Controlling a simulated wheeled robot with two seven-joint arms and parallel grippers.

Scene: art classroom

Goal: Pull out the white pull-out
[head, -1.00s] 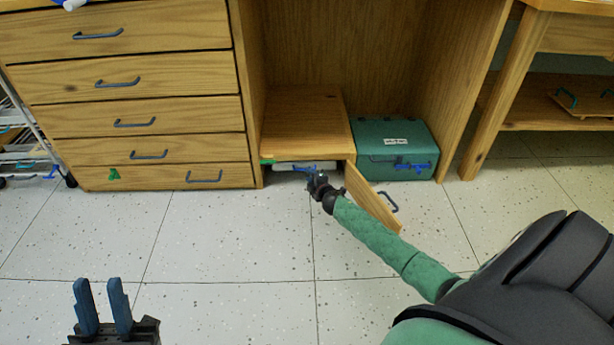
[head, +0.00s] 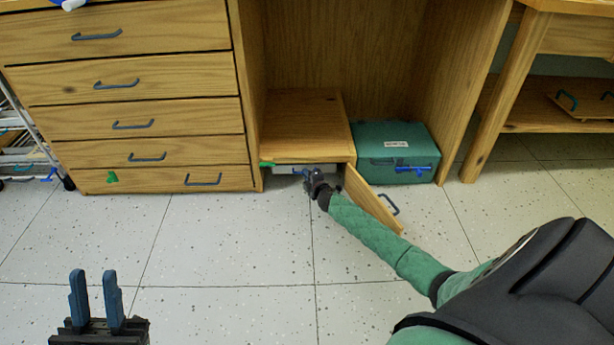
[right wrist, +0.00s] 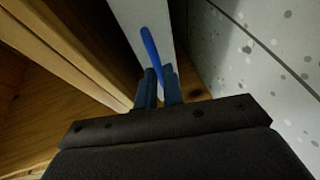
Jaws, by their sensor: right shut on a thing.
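The white pull-out (head: 283,169) shows as a pale front low in the small wooden cabinet (head: 303,130), whose hinged door (head: 369,199) stands open to the right. In the right wrist view its white front (right wrist: 133,22) carries a blue handle (right wrist: 154,50). My right gripper (head: 309,174) is at this front and hides part of it. In the right wrist view my right gripper (right wrist: 159,86) is shut on the blue handle. My left gripper (head: 95,298) is open and empty above the floor at the lower left.
A green case (head: 395,140) with a blue latch stands right of the cabinet. A wooden drawer unit (head: 150,118) is on the left. The open door stands close beside my right arm. The tiled floor (head: 230,245) in front is clear.

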